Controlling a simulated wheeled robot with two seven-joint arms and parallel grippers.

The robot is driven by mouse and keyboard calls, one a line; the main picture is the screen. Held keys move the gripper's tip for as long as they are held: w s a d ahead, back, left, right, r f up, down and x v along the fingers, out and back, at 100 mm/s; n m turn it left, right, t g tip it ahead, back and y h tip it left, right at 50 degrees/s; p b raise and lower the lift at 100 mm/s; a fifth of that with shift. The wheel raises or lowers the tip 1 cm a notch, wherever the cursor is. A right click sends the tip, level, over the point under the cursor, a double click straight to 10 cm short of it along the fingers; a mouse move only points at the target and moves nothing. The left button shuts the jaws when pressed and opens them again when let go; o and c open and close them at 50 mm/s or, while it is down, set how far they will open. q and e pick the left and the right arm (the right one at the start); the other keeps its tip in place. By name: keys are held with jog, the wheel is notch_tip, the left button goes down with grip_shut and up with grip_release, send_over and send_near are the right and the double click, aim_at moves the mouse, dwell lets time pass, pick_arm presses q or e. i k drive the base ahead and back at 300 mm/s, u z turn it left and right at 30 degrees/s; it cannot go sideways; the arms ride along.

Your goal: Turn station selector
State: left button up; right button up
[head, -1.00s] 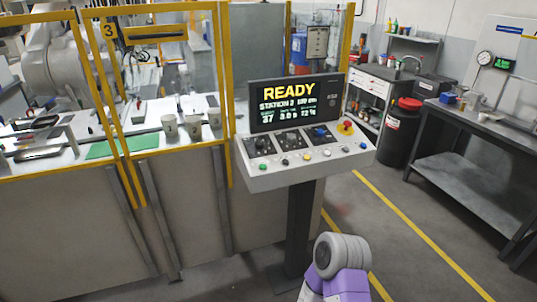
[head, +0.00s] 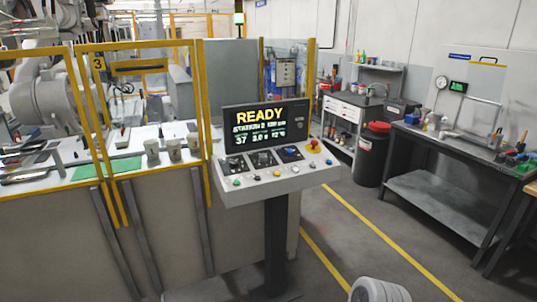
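A control console (head: 283,185) stands on a dark post (head: 276,240) near the middle of the head view. Its screen (head: 268,128) reads READY, with a STATION line and smaller figures below. The sloped panel carries several dark selector plates; one with a knob (head: 263,158) is near the middle, and another (head: 234,163) is at the left. A red emergency button on yellow (head: 313,146) sits at the right end. Coloured buttons line the front edge. Which knob is the station selector is too small to read. Neither of my grippers is in view; only part of my arm shows at the bottom.
A yellow-framed fence (head: 205,130) encloses a bench with cups (head: 174,150) on the left. A black bin with a red lid (head: 371,155) and a grey workbench (head: 440,150) stand at right. Yellow-lined floor (head: 350,220) between them is open.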

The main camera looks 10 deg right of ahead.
aim_at(234, 163)
jog(key=z, duration=0.3)
jog(key=i, duration=0.95)
jog(key=u, duration=0.1)
